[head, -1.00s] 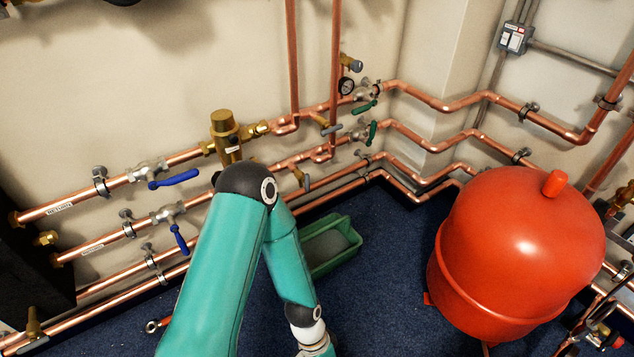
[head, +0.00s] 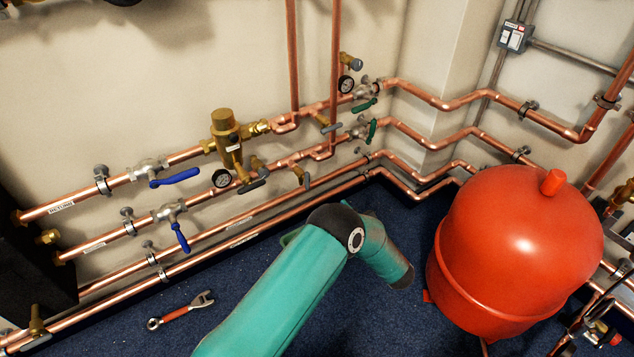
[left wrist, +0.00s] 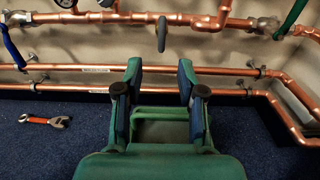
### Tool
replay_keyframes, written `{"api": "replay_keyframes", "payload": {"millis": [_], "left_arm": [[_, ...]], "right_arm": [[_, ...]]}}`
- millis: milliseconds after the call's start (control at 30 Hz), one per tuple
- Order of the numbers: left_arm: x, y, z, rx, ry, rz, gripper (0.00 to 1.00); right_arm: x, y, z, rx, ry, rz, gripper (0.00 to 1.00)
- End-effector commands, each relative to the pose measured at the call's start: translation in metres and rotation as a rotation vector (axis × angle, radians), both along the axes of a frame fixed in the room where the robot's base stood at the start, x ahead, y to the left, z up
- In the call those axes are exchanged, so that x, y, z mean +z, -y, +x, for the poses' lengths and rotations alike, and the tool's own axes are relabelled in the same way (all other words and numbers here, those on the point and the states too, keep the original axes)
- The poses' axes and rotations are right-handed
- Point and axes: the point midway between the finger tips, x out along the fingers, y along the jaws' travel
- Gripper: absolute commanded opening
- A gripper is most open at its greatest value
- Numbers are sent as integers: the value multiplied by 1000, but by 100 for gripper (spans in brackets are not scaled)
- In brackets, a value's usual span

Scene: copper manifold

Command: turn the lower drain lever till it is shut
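The lower drain valve has a brass body and a grey lever (head: 306,181), below the middle copper pipe in the head view. In the left wrist view a grey lever (left wrist: 161,34) hangs down from the pipe, seen nearly edge-on, above the gap between my fingers. My left gripper (left wrist: 159,80) is open, its two blue-green fingers apart with nothing held. It is short of the lever and not touching it. The head view shows my teal arm; the left gripper itself is not visible there. My right gripper is in neither view.
A red-handled wrench (head: 181,311) lies on blue carpet at left. A red tank (head: 520,250) stands at right. Blue-handled valves (head: 175,178) and a gauge (head: 222,178) sit left along the pipes.

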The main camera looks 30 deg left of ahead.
Motion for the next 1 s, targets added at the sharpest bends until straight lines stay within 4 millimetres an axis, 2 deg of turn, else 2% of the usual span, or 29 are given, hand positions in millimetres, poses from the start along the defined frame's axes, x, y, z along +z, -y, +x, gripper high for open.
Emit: {"api": "replay_keyframes", "payload": {"millis": [167,700,833,1000], "left_arm": [[3,-13,7,-1,11,17,39],[0,-115,48,1,11,14,39],[2,-134,57,0,11,15,39],[3,-148,63,-2,11,13,39]], "right_arm": [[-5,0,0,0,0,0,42],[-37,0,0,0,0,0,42],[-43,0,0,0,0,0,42],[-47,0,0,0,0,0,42]]}}
